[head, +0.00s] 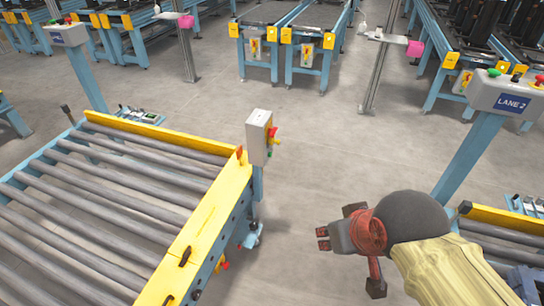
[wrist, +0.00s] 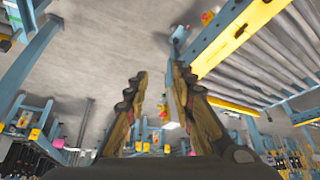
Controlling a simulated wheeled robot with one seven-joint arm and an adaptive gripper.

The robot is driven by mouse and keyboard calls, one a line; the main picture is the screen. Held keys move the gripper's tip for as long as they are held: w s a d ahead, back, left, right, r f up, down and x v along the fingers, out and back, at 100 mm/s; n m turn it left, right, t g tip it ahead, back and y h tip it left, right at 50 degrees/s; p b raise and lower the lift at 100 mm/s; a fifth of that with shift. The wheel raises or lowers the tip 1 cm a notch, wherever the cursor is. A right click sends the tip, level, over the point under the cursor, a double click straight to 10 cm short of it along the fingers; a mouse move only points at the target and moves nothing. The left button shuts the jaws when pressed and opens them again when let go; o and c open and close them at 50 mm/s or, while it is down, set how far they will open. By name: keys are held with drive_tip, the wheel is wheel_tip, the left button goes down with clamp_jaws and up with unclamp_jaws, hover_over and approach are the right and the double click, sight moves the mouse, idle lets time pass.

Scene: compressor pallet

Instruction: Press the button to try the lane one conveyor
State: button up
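A roller conveyor (head: 110,190) with a yellow side rail fills the left of the head view. At its far right corner a grey control box (head: 259,138) stands on a blue post, with red, yellow and green controls on its right face. A second box with a blue label (head: 65,33) stands on a post at the upper left; its text is too small to read. My gripper (head: 323,238) is over the floor, right of and nearer than the grey box, apart from it. In the wrist view its fingers (wrist: 160,72) are apart with nothing held between them.
A box marked LANE 2 (head: 508,97) stands on a blue post at the right, above another roller conveyor (head: 505,240). A pole with a pink item (head: 415,48) stands behind. The floor (head: 330,150) between the two conveyors is clear.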

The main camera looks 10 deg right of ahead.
clamp_jaws()
idle(1.4)
